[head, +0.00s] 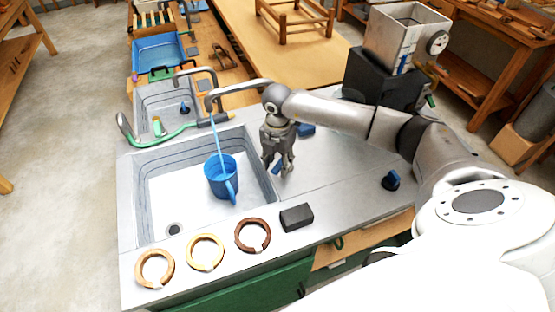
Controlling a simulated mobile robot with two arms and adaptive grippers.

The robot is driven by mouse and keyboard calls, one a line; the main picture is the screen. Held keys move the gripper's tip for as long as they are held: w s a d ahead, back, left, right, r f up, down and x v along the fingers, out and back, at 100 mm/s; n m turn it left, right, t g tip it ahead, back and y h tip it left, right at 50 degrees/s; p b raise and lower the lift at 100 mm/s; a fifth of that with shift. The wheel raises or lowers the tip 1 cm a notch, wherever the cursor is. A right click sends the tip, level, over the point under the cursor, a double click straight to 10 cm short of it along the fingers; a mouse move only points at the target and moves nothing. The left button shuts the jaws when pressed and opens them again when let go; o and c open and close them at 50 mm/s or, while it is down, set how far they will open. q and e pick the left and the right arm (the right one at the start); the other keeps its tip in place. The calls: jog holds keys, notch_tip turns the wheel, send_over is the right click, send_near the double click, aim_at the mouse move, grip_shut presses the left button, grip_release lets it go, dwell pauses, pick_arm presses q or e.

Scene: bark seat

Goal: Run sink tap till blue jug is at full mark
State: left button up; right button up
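The blue jug (215,184) stands upright in the near sink (150,192), its handle toward the front. A blue stream of water (216,137) runs from the curved tap spout (232,89) down into the jug. The water level and any full mark are too small to tell. My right gripper (278,169) points down by the right rim of the sink, right of the jug and apart from it. Its fingers look spread. A small blue piece shows between or behind them; I cannot tell if they touch it. My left gripper is not in view.
Three open rings (154,284) and a dark block (297,217) lie along the front counter edge. A green hose (160,139) lies behind the sink. A second sink and a blue bin (158,53) are farther back.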

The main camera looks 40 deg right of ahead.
aim_at(278, 167)
notch_tip(278, 167, up, 12)
dwell(0.7)
dwell(0.8)
